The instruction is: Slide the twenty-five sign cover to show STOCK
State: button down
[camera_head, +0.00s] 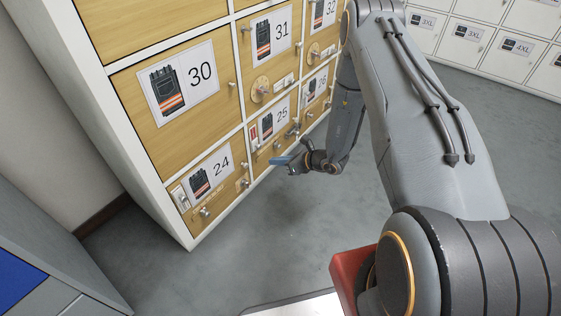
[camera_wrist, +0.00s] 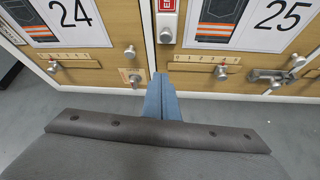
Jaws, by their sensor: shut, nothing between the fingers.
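The twenty-five door (camera_head: 264,138) is wooden and carries a white label with "25" and a picture of a dark garment with orange bands. At the left of this label is a small sign (camera_wrist: 168,14) with a red field and white lettering too small to read surely. A round metal knob (camera_wrist: 166,36) sits at its lower end. The red sign also shows in the head view (camera_head: 254,134). My gripper (camera_wrist: 160,78) has its blue fingers together and empty. They point at the locker front below the sign knob, apart from it.
Door 25 also has a numbered slider scale (camera_wrist: 206,58) with a knob and a metal latch (camera_wrist: 268,76). Door 24 (camera_head: 213,181) at the left has its own slider and knobs. Doors 30 (camera_head: 184,88) and 31 stand above. The grey floor (camera_head: 250,235) is clear.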

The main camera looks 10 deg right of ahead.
aim_at(254, 141)
jog(key=shift+w+a+r+b, duration=0.25)
jog(key=shift+w+a+b, duration=0.4)
jog(key=shift+w+a, duration=0.35)
jog(key=shift+w+a+r+b, duration=0.25)
jog(key=shift+w+a+b, duration=0.45)
jog(key=shift+w, duration=0.5)
jog(key=shift+r, duration=0.1)
notch_tip(254, 141, up, 6)
jog(key=p, duration=0.5)
jog(key=shift+a, duration=0.1)
jog(key=shift+r, duration=0.15)
